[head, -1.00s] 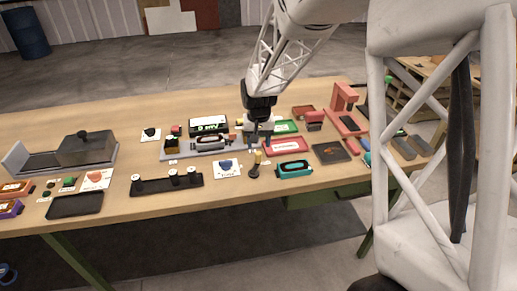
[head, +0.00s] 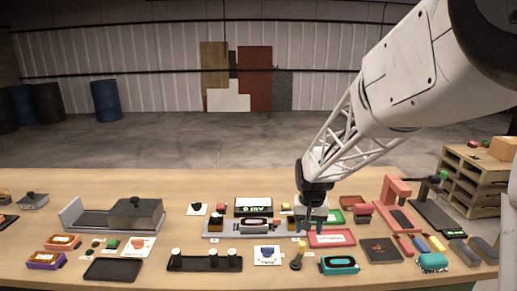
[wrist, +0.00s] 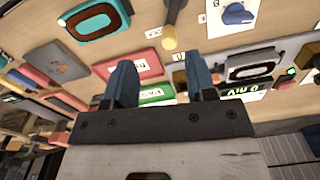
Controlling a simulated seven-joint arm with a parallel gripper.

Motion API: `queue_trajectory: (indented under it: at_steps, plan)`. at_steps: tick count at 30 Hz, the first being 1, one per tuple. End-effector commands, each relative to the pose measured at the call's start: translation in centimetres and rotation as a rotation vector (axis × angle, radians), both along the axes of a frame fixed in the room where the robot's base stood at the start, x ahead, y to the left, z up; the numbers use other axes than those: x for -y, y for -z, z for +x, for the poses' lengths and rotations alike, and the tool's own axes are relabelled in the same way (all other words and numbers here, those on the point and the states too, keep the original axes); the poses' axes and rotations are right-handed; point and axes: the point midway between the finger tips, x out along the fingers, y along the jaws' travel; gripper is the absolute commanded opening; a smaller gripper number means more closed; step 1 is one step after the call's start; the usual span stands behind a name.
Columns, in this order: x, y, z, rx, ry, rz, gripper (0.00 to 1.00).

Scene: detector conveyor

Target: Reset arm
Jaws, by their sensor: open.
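My gripper (head: 313,226) hangs over the middle right of the wooden table (head: 200,283) in the head view, at the end of my white lattice arm. In the wrist view its two blue fingers (wrist: 162,78) are apart with nothing held between them. Below and beyond the fingers are a red tray (wrist: 128,66) and a green tray (wrist: 156,93). The red tray also shows just right of the gripper in the head view (head: 332,239). A brass-tipped knob with a dark handle (wrist: 169,38) lies past the fingertips.
A teal device (head: 340,265), a dark square plate (head: 381,250) and a red press (head: 398,205) are at right. A grey sliding box (head: 136,213) is at left. The table's back strip is clear.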

Motion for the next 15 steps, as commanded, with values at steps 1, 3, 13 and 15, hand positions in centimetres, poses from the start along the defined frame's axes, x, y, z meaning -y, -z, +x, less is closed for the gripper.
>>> queue_trajectory:
  at_steps: [1,3,13,15]
  plan:
    - [0.1,-1.0,-1.0,0.009,-0.003,0.0,0.51]
    - [0.2,-2.1,-2.5,0.019,-0.009,-0.001,0.51]
    - [0.8,-6.8,-9.9,0.067,-0.036,-0.004,0.51]
    - [1.0,-7.7,-11.4,0.078,-0.041,-0.004,0.51]
